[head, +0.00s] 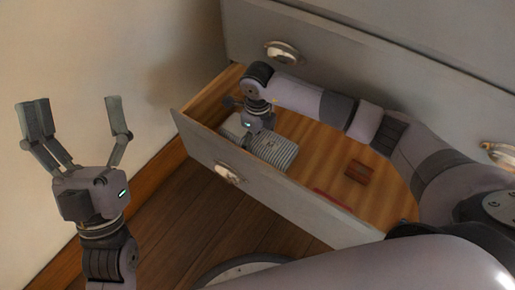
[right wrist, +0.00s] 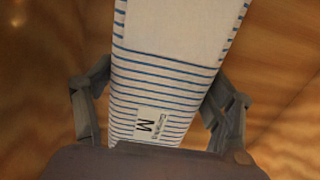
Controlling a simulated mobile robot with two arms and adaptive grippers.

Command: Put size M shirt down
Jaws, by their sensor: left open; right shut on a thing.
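The size M shirt (right wrist: 165,95) is folded, white with blue stripes, and has a white label with an M near my wrist. In the head view the shirt (head: 275,150) is inside the open drawer (head: 317,217), low over its wooden floor. I cannot tell whether it touches the floor. My right gripper (head: 256,128) reaches down into the drawer and is shut on the shirt, one finger along each side in the right wrist view. My left gripper (head: 78,112) is open and empty, raised outside the drawer on the left.
A small red-brown item (head: 358,171) and a thin red item (head: 333,200) lie in the drawer, right of the shirt. Bare drawer floor lies around them. The dresser front (head: 365,75) rises behind. A wall (head: 125,50) stands on the left.

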